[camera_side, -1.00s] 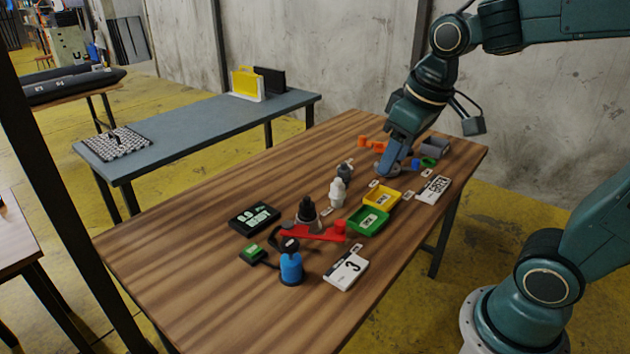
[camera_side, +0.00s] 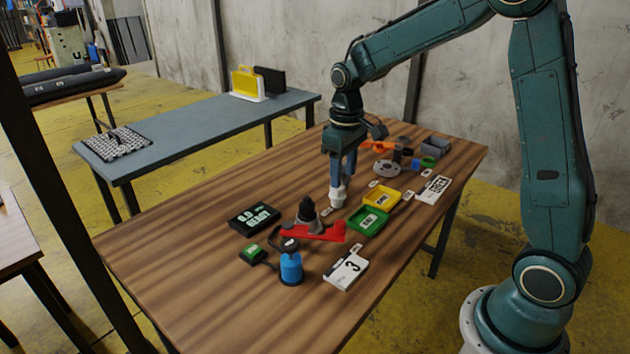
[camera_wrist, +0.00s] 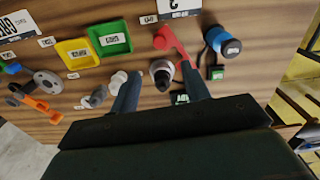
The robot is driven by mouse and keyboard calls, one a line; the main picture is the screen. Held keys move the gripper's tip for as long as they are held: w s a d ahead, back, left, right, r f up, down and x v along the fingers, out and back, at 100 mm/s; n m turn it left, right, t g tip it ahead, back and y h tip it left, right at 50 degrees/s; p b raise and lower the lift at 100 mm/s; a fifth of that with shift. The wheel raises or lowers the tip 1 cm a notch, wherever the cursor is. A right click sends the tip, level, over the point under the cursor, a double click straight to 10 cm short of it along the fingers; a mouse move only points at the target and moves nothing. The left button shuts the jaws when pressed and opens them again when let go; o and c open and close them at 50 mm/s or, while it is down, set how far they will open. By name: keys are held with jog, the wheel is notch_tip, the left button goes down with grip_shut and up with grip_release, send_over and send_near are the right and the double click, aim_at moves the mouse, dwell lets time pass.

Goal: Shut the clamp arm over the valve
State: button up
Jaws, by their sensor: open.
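The red clamp arm (camera_side: 315,233) lies low beside the grey-based valve with a black top (camera_side: 307,212). Its red knob end points right, away from the valve, and nothing covers the valve's top. In the wrist view the clamp arm (camera_wrist: 176,42) runs up from beside the valve (camera_wrist: 161,75). My gripper (camera_side: 341,182) points down behind and to the right of the valve, close to a white fitting (camera_side: 338,196). In the wrist view my gripper's (camera_wrist: 160,90) fingers are spread apart with nothing held between them.
A blue canister (camera_side: 291,268) stands in front of the clamp. A display box (camera_side: 254,217) lies left of it. Green (camera_side: 368,222) and yellow (camera_side: 382,197) trays lie to the right. A grey disc (camera_side: 387,168) and orange part sit farther back. The table's left side is clear.

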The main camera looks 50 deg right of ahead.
aim_at(340, 223)
jog(key=shift+w+f, duration=0.1)
jog(key=shift+f, duration=0.15)
jog(key=shift+f, duration=6.8)
jog(key=shift+c, duration=0.5)
grip_shut()
